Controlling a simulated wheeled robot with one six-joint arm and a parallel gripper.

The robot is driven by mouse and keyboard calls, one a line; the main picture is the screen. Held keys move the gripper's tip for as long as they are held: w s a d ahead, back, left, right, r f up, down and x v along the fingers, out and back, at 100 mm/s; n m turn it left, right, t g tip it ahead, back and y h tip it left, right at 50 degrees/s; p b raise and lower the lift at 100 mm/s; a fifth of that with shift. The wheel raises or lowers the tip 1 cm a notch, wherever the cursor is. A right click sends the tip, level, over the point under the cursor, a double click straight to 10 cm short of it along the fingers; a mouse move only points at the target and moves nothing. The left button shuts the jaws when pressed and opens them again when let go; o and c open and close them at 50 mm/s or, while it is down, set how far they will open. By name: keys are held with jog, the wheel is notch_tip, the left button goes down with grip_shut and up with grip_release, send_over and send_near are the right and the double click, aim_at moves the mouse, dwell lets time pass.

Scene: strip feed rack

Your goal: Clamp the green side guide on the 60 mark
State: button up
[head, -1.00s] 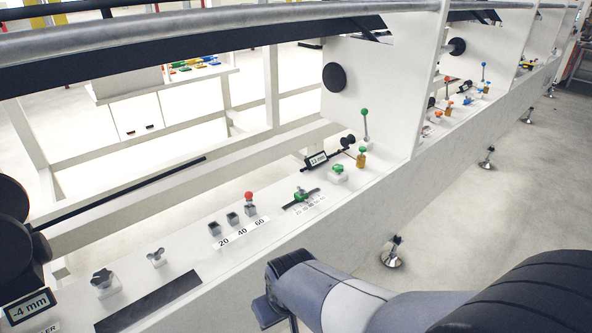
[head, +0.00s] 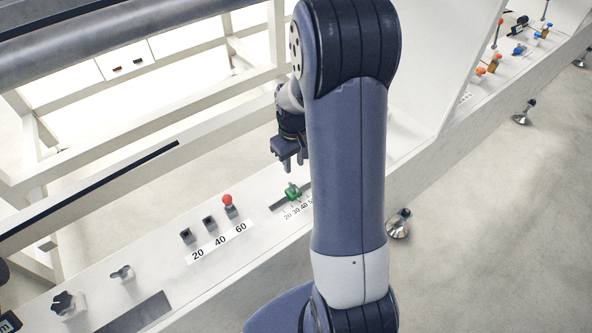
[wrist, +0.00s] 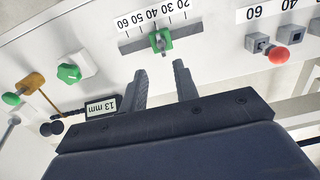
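The green side guide (wrist: 161,40) sits on a dark slotted rail (wrist: 132,45) beside a scale marked 20 to 60, upside down in the wrist view. It appears to stand around the 40 mark, away from the 60 end. In the head view the green guide (head: 293,192) is partly beside my arm, which hides the high end of the scale. My gripper (wrist: 160,68) is open and empty, its two fingertips apart and just short of the guide in the wrist view. In the head view my gripper (head: 289,162) hangs above the guide.
The wrist view shows a green knob (wrist: 69,73), an orange post (wrist: 33,82) and a 13 mm display (wrist: 101,106) nearby. White rack panels rise behind.

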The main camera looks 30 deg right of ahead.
aim_at(294, 186)
notch_tip(294, 186, down, 10)
jog(key=shift+r, duration=0.1)
jog(key=shift+s, duration=0.1)
dwell(0.3)
grip_shut()
